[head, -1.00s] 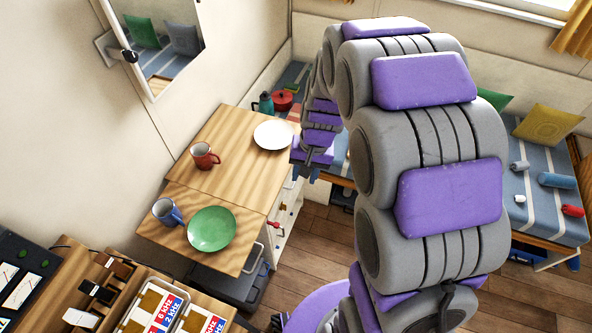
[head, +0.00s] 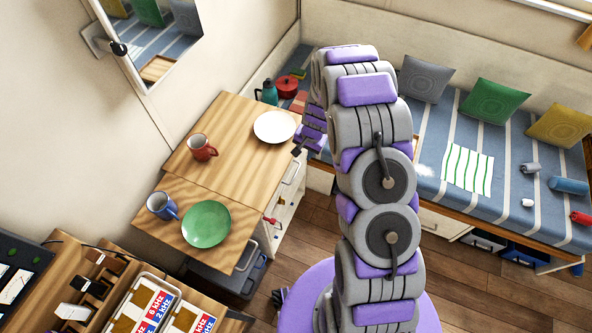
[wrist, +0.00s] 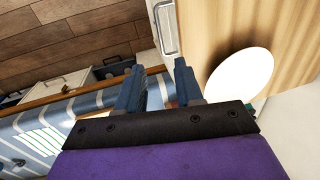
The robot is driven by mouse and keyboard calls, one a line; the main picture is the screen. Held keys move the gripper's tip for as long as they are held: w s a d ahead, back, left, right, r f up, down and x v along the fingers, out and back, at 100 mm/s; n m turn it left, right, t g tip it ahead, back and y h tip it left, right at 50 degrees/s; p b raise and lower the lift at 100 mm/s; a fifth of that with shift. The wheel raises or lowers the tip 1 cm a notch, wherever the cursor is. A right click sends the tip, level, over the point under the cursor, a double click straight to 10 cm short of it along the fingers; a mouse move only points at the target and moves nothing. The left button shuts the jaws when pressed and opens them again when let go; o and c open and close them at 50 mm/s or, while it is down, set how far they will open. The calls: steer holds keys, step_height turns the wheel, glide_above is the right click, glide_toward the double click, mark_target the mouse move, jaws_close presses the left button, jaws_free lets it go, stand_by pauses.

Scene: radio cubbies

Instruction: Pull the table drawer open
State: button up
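The wooden table (head: 237,124) stands against the wall at the left. A pale drawer front with a metal handle (head: 291,172) is on its right side, under the top. No gap shows at the drawer. The handle (wrist: 167,29) also shows in the wrist view, beyond the fingertips. My gripper (head: 298,149) is by the table's right edge, near the white plate. In the wrist view its two blue-grey fingers (wrist: 160,72) are apart with nothing between them. The gripper is not touching the handle.
A white plate (head: 274,127), red mug (head: 202,147), blue mug (head: 162,205) and green plate (head: 206,224) stand on the tabletop and its lower leaf. A striped bed (head: 500,165) lies behind my arm. Wooden floor (head: 305,232) is clear right of the table.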

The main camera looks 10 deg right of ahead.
mark_target(295, 175)
steer(key=f, duration=0.5)
steer(key=w+a+f+b, duration=0.1)
steer(key=f, duration=0.4)
steer(key=a+f+b, duration=0.1)
steer(key=f, duration=0.4)
steer(key=shift+w+a+f, duration=0.1)
steer(key=shift+w+f, duration=0.05)
steer(key=shift+w, duration=0.15)
steer(key=shift+w+a+f, duration=0.1)
steer(key=shift+w+f, duration=0.1)
steer(key=shift+f, duration=0.4)
jaws_close()
